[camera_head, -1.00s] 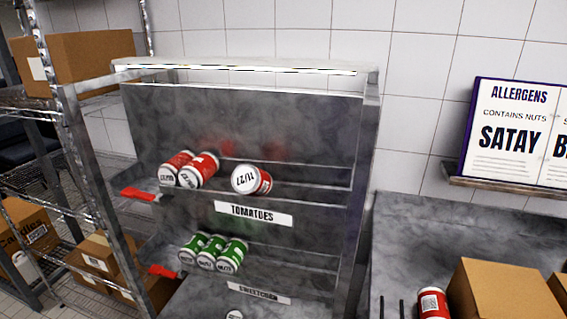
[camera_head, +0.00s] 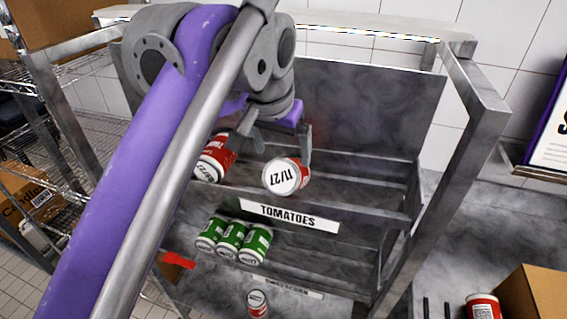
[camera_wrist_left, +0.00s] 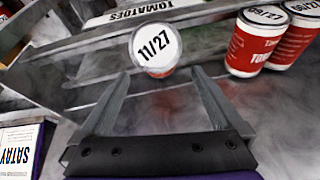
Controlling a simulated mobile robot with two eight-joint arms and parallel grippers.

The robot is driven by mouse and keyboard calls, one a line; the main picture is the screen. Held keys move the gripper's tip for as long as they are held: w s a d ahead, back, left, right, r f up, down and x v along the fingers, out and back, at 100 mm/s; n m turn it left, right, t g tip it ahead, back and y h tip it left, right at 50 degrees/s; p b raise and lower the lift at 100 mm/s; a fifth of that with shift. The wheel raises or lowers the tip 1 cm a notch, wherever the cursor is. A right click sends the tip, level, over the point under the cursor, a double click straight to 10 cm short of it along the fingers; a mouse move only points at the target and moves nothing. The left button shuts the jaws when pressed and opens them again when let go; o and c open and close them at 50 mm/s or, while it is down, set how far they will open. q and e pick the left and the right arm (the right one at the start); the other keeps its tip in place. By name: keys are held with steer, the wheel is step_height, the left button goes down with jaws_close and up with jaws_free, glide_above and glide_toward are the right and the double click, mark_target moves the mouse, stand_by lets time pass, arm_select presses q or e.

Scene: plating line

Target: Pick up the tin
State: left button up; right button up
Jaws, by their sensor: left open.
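A red tin with a white lid dated 11/27 (camera_head: 282,177) lies on its side on the shelf marked TOMATOES, its lid facing out. It also shows in the left wrist view (camera_wrist_left: 154,48), just beyond the fingertips and between their lines. My left gripper (camera_head: 276,150) is open, with its fingers spread above and behind this tin. In the left wrist view the gripper (camera_wrist_left: 160,88) has nothing between its fingers. Whether a finger touches the tin, I cannot tell. My right gripper is not in view.
Red tins (camera_head: 215,160) lie to the left on the same shelf, partly hidden by my arm. Three green tins (camera_head: 232,237) lie on the shelf below. A metal post (camera_head: 455,150) stands right of the shelves. The TOMATOES shelf is clear right of the 11/27 tin.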

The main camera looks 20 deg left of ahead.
mark_target(284, 162)
arm_select(q)
steer(key=x, duration=0.4)
steer(key=shift+s+d+f+b, duration=0.1)
steer(key=shift+d+f+b, duration=0.05)
steer(key=shift+f+b, duration=0.2)
steer(key=shift+x, duration=2.95)
steer(key=shift+r, duration=0.1)
jaws_close()
